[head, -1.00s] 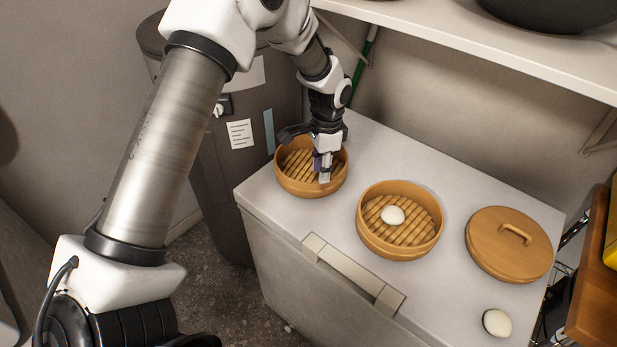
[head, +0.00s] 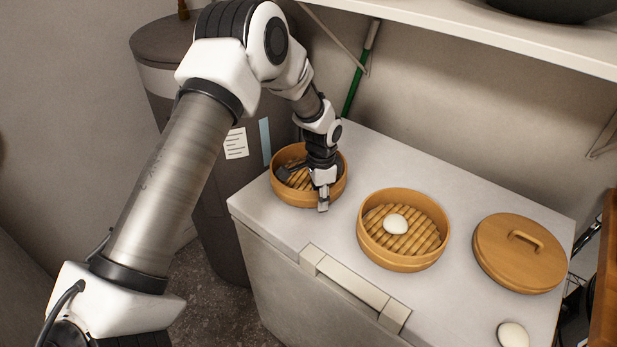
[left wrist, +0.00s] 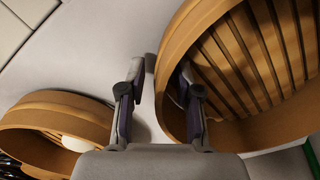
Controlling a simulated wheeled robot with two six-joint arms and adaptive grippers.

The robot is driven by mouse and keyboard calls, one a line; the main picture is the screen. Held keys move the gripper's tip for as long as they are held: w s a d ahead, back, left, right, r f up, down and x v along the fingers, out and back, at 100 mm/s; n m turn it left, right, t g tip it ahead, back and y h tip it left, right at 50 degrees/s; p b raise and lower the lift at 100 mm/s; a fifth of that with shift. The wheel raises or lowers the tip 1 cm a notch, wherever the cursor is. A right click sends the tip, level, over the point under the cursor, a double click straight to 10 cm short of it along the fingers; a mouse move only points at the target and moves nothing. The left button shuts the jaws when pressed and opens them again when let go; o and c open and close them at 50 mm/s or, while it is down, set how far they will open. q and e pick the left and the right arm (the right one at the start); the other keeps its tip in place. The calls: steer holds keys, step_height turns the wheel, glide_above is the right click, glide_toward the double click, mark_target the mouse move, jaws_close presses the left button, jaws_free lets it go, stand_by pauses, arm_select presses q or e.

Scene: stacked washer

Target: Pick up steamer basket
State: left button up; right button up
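The left steamer basket (head: 283,191), round, tan and slatted inside, sits at the left end of the white chest top. It also shows large at right in the left wrist view (left wrist: 168,62). My left gripper (head: 323,196) is at its near right rim, pointing down. In the left wrist view my gripper (left wrist: 157,98) has its fingers apart, one over the white top outside the basket, the other overlapping the basket's wall. Whether either finger touches the wall is unclear. A second steamer basket (head: 372,246) holds a white bun (head: 396,224). My right gripper is out of view.
A round wooden lid (head: 500,262) with a handle lies at right on the chest top (head: 349,153). Another white bun (head: 513,335) lies near the front edge. A shelf (head: 450,28) hangs above the back. A dark bin (head: 215,200) stands at left.

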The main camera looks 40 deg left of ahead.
arm_select(q)
jaws_close()
steer(key=shift+r, duration=0.1)
